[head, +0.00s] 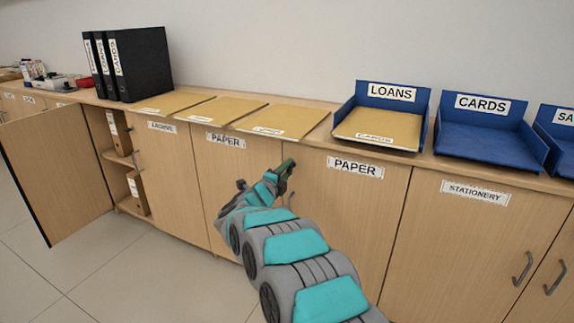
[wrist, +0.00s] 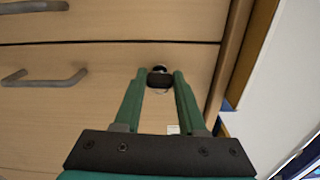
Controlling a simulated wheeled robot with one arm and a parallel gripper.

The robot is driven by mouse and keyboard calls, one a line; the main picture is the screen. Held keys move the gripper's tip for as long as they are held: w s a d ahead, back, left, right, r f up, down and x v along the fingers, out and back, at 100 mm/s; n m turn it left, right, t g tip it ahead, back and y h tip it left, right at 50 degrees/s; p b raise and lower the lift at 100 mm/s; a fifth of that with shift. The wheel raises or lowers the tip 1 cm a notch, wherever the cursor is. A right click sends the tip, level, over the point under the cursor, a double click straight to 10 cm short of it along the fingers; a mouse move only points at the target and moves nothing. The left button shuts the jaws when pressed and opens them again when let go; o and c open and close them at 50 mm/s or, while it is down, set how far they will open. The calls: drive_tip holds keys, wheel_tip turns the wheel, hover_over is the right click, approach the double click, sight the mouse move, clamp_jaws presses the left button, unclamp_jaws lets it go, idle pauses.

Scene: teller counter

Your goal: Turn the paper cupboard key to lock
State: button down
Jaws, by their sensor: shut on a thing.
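The paper cupboard has two doors labelled PAPER, a left door (head: 222,170) and a right door (head: 345,215). Both look shut in the head view. In the wrist view, the key's dark head (wrist: 160,79) is between my green fingertips, close against the wood face (wrist: 110,105) beside the door seam. A round metal lock part (wrist: 160,69) shows just behind it. My gripper (wrist: 161,80) is shut on the key; in the head view my gripper (head: 290,165) is at the upper part of the doors and hides the key. How far the key is turned is not clear.
Bar handles (wrist: 45,77) stick out from the doors. A counter above holds yellow folders (head: 285,120), a blue LOANS tray (head: 420,105), a blue CARDS tray (head: 485,140) and black binders (head: 145,65). At left a cupboard door (head: 55,170) stands open into the room.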

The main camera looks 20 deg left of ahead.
drive_tip(key=shift+a+r+n+p, duration=0.15)
drive_tip(key=shift+n+p, duration=0.15)
drive_tip(key=shift+n, duration=0.3)
drive_tip(key=shift+c, duration=2.4)
unclamp_jaws()
drive_tip(key=shift+s, duration=0.1)
drive_tip(key=s+b, duration=0.1)
drive_tip(key=s, duration=0.6)
drive_tip(key=shift+s+a+f, duration=0.2)
drive_tip(key=shift+s+a, duration=0.05)
drive_tip(key=shift+s, duration=0.1)
